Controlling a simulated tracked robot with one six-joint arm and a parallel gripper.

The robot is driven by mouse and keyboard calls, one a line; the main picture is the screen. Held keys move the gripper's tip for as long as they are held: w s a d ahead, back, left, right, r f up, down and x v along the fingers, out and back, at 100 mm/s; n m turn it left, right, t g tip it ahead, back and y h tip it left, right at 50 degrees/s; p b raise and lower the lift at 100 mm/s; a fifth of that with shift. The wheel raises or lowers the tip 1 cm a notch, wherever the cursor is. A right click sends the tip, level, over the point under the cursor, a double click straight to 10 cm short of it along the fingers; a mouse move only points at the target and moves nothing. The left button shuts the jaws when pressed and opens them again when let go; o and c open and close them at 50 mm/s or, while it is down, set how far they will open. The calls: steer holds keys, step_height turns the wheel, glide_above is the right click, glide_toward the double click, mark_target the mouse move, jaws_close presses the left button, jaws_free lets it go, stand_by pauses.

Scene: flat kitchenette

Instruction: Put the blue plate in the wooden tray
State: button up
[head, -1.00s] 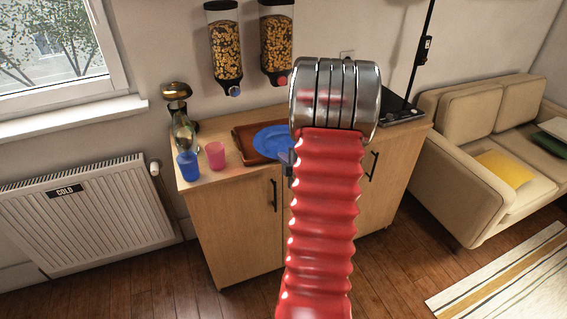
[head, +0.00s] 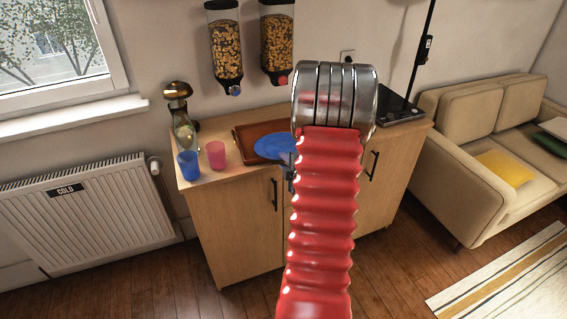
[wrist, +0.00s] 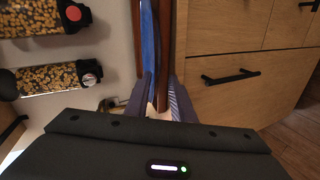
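The blue plate (head: 272,147) lies flat over the wooden tray (head: 240,141) on the cabinet top in the head view. Its right side is hidden behind my red arm. In the wrist view the plate (wrist: 149,40) shows nearly edge-on just beyond the fingertips, beside the reddish-brown tray edge (wrist: 167,45). My gripper (wrist: 160,80) is at the plate's near rim, its fingers apart with a narrow empty gap between them. In the head view most of the gripper is hidden behind the arm.
A blue cup (head: 188,164) and a pink cup (head: 216,154) stand left of the tray. Two cereal dispensers (head: 226,50) hang on the wall above. A black hob (head: 398,108) is at the right end.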

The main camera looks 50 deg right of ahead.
steer(key=v, duration=1.2)
steer(key=shift+r, duration=0.15)
stand_by(0.8)
